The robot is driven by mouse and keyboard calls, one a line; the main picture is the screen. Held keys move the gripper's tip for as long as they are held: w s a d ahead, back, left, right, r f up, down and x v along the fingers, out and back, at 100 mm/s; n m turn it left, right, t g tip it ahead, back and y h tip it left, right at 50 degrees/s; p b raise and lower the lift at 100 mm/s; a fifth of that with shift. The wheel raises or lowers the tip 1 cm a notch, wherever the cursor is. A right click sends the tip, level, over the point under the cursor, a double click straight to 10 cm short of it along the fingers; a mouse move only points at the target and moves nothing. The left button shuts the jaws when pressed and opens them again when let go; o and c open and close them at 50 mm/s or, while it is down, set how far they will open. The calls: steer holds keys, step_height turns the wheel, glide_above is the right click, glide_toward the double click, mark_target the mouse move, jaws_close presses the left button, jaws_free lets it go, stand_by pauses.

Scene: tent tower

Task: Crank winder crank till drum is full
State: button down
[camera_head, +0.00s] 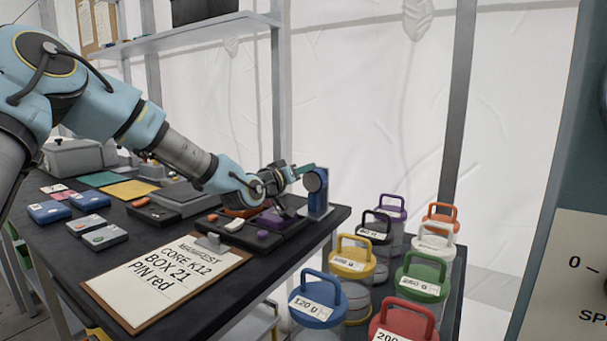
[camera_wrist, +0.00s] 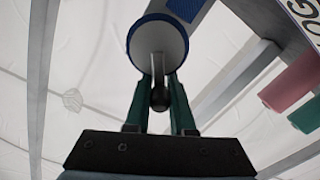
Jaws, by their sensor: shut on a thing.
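The winder (camera_head: 319,209) is a blue stand at the right end of the dark table, with a round blue drum (camera_head: 314,182) at its top. My gripper (camera_head: 305,170) reaches it from the left. In the wrist view, the pale round face of the drum with its blue rim (camera_wrist: 137,45) shows above. The crank (camera_wrist: 158,97), a grey arm with a dark rounded knob, stands out from that face. My two green fingers (camera_wrist: 160,92) are on either side of the knob, shut on it. How full the drum is cannot be told from here.
A clipboard (camera_head: 160,282) lies at the table's front edge, and a dark panel with a white and a purple knob (camera_head: 268,237) lies left of the winder. Several weights with coloured handled lids, such as a blue one (camera_head: 316,306), stand to the right, below the winder.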

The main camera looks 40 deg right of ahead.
steer(key=c, duration=0.8)
jaws_free()
steer(key=shift+o, duration=0.2)
steer(key=b+v, duration=0.1)
steer(key=v, duration=0.9)
steer(key=shift+a+b, duration=0.35)
steer(key=shift+a, duration=0.05)
